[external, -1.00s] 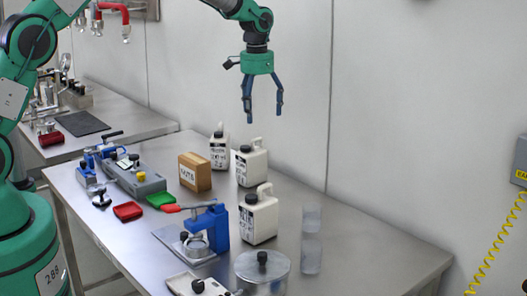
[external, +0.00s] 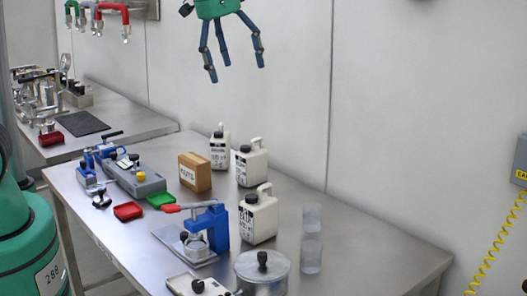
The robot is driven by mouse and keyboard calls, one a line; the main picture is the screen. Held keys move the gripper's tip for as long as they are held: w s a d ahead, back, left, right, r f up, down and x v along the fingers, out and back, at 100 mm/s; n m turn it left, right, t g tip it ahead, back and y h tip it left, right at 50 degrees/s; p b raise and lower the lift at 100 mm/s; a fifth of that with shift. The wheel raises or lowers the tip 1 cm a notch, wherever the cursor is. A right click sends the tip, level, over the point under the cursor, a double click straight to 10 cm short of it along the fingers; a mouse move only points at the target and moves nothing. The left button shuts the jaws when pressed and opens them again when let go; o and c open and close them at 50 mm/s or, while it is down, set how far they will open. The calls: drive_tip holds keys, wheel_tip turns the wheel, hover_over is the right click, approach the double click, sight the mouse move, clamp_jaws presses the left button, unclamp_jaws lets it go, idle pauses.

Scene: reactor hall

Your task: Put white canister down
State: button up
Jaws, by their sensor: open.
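Three white canisters with black caps and dark-lettered labels stand upright on the steel table. One white canister (external: 220,148) is at the back near the wall, a second white canister (external: 251,163) is just right of it, and a third white canister (external: 259,215) is nearer the camera. I cannot tell which one the task means. My gripper (external: 232,72) is at the top of the picture, high above the table and apart from all the canisters. Its blue fingers are spread open with nothing between them.
A wooden box (external: 195,172) stands left of the canisters. Red (external: 128,211) and green (external: 160,199) trays lie at left. The table's right end is bare.

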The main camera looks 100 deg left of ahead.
drive_tip(key=s+d+r+m+t, duration=0.1)
drive_tip(key=s+d+r, duration=0.1)
drive_tip(key=s+d, duration=0.5)
drive_tip(key=s+d+r+m+t, duration=0.15)
drive_tip(key=s+d, duration=0.35)
drive_tip(key=d, duration=0.5)
drive_tip(key=s+d+f+m+h, duration=0.1)
drive_tip(key=s+d+f+m, duration=0.1)
drive_tip(key=s+d, duration=0.7)
drive_tip(key=s+f, duration=0.1)
drive_tip(key=s, duration=0.2)
drive_tip(key=shift+s, duration=0.35)
drive_tip(key=shift+f+t, duration=0.15)
drive_tip(key=shift+t, duration=0.1)
wheel_tip(320, 180, down, 8)
drive_tip(key=b, duration=0.8)
drive_tip(key=shift+f+b, duration=0.2)
drive_tip(key=shift+b, duration=0.15)
drive_tip(key=shift+o, duration=0.6)
